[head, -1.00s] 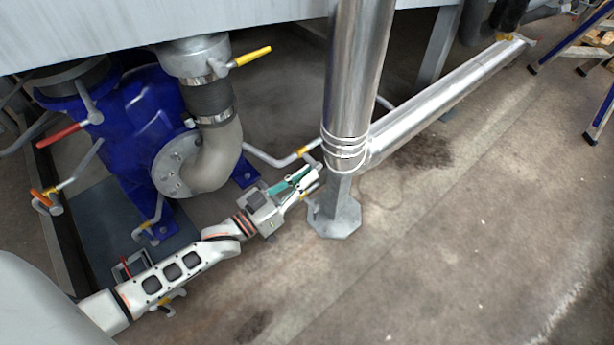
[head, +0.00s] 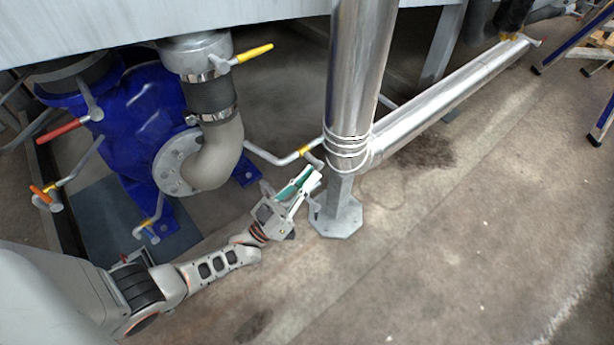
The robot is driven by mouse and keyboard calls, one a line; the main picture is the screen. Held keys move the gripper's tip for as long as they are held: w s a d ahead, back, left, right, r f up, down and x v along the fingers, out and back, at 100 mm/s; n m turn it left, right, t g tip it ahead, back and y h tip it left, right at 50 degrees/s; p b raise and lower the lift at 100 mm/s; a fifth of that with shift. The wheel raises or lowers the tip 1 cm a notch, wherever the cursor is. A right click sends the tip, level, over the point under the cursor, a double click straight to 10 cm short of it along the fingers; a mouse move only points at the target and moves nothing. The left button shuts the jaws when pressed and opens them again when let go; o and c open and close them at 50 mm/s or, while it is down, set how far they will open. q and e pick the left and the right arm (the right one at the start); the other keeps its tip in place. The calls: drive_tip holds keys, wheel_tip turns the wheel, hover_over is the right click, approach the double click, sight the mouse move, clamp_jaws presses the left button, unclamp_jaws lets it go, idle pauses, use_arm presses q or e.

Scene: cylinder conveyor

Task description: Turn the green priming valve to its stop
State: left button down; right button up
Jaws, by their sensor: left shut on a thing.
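The green priming valve's lever (head: 294,188) shows as a green strip along my left gripper, just left of the steel post. My left gripper (head: 309,181) is shut on it, and its white fingers hide part of the lever. The valve's grey body (head: 317,163) sits at the end of a thin pipe with a yellow band, just above the fingertips. My left arm comes in from the lower left. My right gripper is not in view.
A large steel pipe (head: 356,80) and its grey footed post (head: 340,215) stand close right of my gripper. A blue pump (head: 140,125) with red, orange and yellow levers stands left.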

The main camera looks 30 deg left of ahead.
use_arm(q)
drive_tip(key=shift+w+d+f+t, duration=0.1)
drive_tip(key=shift+d+f+t, duration=0.1)
drive_tip(key=shift+t, duration=0.1)
idle(0.7)
drive_tip(key=c, duration=2.1)
unclamp_jaws()
drive_tip(key=shift+c, duration=0.2)
drive_tip(key=shift+a, duration=0.1)
drive_tip(key=shift+s+a+f, duration=0.15)
drive_tip(key=shift+s+f, duration=0.25)
drive_tip(key=shift+s, duration=0.15)
drive_tip(key=s+a, duration=0.4)
drive_tip(key=s, duration=0.7)
drive_tip(key=shift+r, duration=0.1)
